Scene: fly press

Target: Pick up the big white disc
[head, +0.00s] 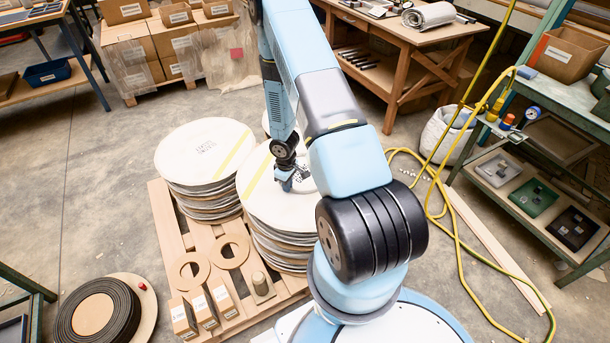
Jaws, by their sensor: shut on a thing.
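Several big white discs lie stacked in piles on a wooden pallet. The big white disc (262,203) on top of the nearer right pile has a yellow stripe and dark print, partly hidden by my arm. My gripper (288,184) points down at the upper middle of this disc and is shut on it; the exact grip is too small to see. The disc lies flat on its pile, with no clear gap under it. A third pile behind is mostly hidden by my arm.
On the pallet (165,218) stand flat tan rings (231,251), small boxes (203,307) and a metal block (262,287). A dark coil (92,312) lies at the lower left. A yellow hose (459,250) and a green shelf rack (540,190) are right. Open floor lies left.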

